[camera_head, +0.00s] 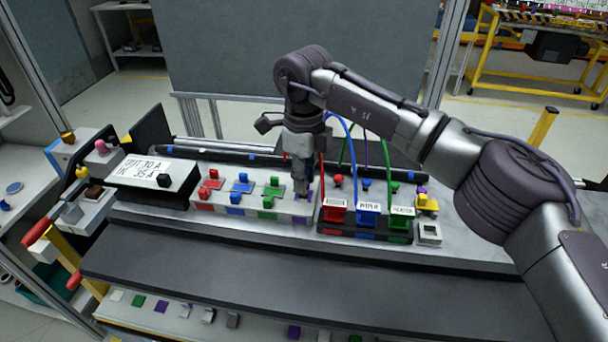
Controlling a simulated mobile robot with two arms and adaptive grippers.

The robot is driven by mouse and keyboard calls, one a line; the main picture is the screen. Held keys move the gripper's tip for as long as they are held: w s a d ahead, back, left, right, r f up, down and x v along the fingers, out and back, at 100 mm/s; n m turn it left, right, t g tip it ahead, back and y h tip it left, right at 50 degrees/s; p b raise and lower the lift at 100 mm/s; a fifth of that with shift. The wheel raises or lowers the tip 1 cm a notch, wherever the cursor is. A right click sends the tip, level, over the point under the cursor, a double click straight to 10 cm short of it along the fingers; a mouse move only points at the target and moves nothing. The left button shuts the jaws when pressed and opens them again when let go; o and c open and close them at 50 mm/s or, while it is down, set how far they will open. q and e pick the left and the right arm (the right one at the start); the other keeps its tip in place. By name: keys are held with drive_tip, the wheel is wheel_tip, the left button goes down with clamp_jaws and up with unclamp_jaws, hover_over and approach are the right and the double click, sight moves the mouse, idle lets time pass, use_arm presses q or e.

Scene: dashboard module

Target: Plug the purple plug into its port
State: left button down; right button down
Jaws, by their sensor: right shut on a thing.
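My right gripper (300,188) points down at the right end of the row of colored ports. It is shut on the purple plug (309,195), which is mostly hidden by the fingers. A purple port block (300,219) lies directly below the fingertips. I cannot tell whether the plug is touching the port, or how deep it sits. My left gripper is not in view.
Red (208,187), blue (240,187) and green (271,190) plugs stand left of the gripper. A labeled red, blue and green module (367,215) with upright cables is close on the right. A black display box (155,180) is at the left. The dark front ledge (270,268) is clear.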

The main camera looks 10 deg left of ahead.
drive_tip(key=shift+f+b, duration=0.75)
drive_tip(key=shift+f, duration=0.35)
drive_tip(key=shift+r, duration=0.15)
drive_tip(key=shift+r+p, duration=0.55)
drive_tip(key=shift+r, duration=0.3)
idle(1.1)
drive_tip(key=shift+f+b, duration=0.9)
drive_tip(key=shift+f, duration=0.1)
drive_tip(key=c, duration=0.9)
unclamp_jaws()
